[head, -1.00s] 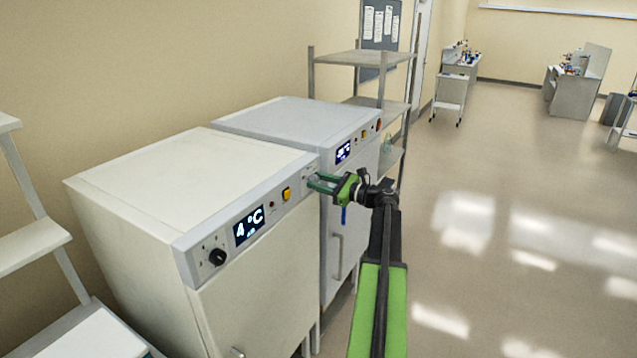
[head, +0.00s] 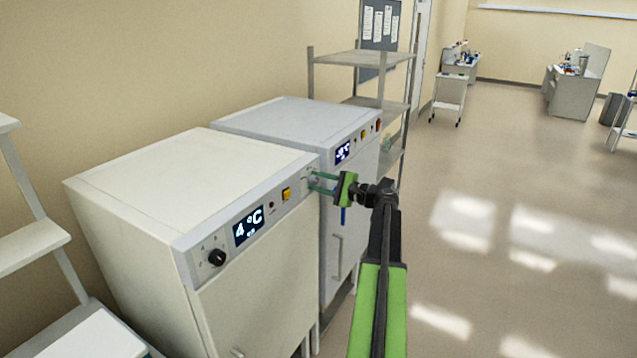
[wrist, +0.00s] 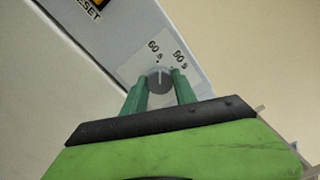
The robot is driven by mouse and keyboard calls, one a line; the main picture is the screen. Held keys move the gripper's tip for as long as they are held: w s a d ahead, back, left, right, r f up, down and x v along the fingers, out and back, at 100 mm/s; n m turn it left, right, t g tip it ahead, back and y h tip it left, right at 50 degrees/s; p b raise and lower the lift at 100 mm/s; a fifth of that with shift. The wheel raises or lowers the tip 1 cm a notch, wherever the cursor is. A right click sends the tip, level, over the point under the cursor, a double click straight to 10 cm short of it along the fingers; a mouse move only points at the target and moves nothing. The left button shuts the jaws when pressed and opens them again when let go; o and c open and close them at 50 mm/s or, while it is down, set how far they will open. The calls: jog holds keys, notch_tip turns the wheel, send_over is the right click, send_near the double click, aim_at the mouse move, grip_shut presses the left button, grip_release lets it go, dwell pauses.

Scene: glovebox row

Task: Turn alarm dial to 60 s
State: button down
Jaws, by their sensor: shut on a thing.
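The alarm dial (wrist: 159,80) is a small grey round knob on a pale plate in the wrist view. A "60 s" label (wrist: 155,48) is above it to the left, and a second label, seemingly "90 s" (wrist: 181,58), is to the right. The knob's light pointer line points roughly up in the picture, near a small dot between the labels. My gripper (wrist: 160,88) has its two green fingers on either side of the knob, shut on it. In the head view my gripper (head: 313,182) is at the right end of the near cabinet's panel, where the dial is mostly hidden.
The near white cabinet (head: 185,165) has a "4 °C" display (head: 248,226), a black knob (head: 217,257) and a yellow button (head: 286,194). A second cabinet (head: 290,115) stands right behind it, with a shelf rack (head: 362,58) beyond. The floor to the right is clear.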

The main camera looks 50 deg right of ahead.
jog(key=shift+n, duration=1)
jog(key=c, duration=1)
grip_release()
jog(key=v, duration=1.7)
jog(key=shift+s, duration=0.25)
jog(key=shift+f, duration=0.1)
